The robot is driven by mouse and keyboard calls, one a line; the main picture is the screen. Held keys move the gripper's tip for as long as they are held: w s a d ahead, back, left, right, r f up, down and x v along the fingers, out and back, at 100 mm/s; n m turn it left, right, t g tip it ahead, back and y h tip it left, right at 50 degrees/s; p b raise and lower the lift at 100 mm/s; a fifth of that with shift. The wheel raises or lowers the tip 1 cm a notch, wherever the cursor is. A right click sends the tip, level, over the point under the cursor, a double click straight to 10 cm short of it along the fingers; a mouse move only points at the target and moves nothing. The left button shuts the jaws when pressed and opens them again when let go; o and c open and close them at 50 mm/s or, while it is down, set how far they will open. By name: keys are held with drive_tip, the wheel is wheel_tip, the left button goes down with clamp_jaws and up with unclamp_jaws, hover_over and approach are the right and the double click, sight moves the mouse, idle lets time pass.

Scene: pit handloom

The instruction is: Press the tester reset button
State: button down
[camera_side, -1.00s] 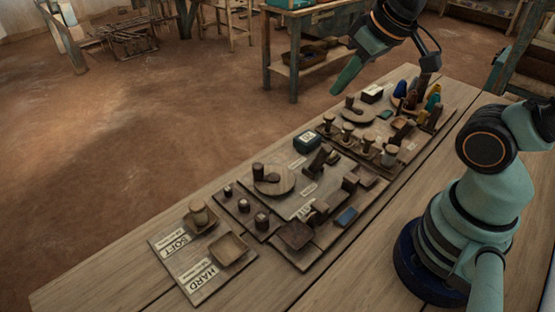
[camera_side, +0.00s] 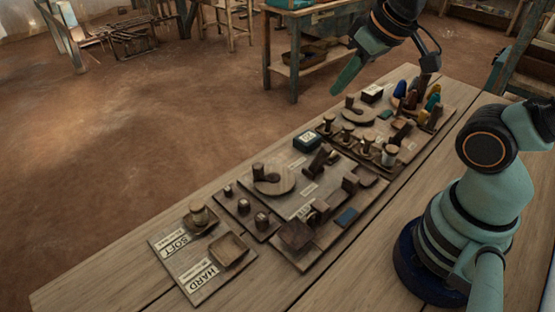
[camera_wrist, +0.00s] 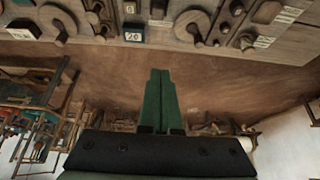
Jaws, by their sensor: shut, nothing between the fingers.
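My gripper (camera_side: 347,76) is shut and empty. It hangs in the air above and behind the far edge of the bench, apart from everything on the boards. In the wrist view its green fingers (camera_wrist: 160,98) are pressed together and point toward the bench. A dark green box with a small white display (camera_side: 307,141) stands at the back edge of the boards; it also shows in the wrist view (camera_wrist: 133,34). Several dark round knobs (camera_side: 262,220) stand on the middle board (camera_side: 310,204). I cannot tell which part is the tester reset button.
A wooden disc (camera_side: 273,181) with a peg sits on the middle board. A board labelled SOFT and HARD (camera_side: 199,292) lies at the left end. Wooden pegs and coloured pieces (camera_side: 400,89) crowd the far right. Bare bench (camera_side: 95,289) shows at the near left.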

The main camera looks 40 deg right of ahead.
drive_tip(key=shift+w, duration=0.1)
idle(0.6)
drive_tip(key=w+d+f+n+g, duration=0.2)
drive_tip(key=w+d+f+g, duration=0.1)
drive_tip(key=d+f+g, duration=0.1)
drive_tip(key=w+d+f+n+g+y, duration=0.1)
drive_tip(key=w+d+f+n+g, duration=0.2)
drive_tip(key=f+g, duration=0.4)
drive_tip(key=shift+d+f+g+y, duration=0.15)
drive_tip(key=shift+d+g+y, duration=0.25)
drive_tip(key=shift+g, duration=0.5)
drive_tip(key=shift+d, duration=0.1)
drive_tip(key=shift+f, duration=4.4)
drive_tip(key=shift+f, duration=0.45)
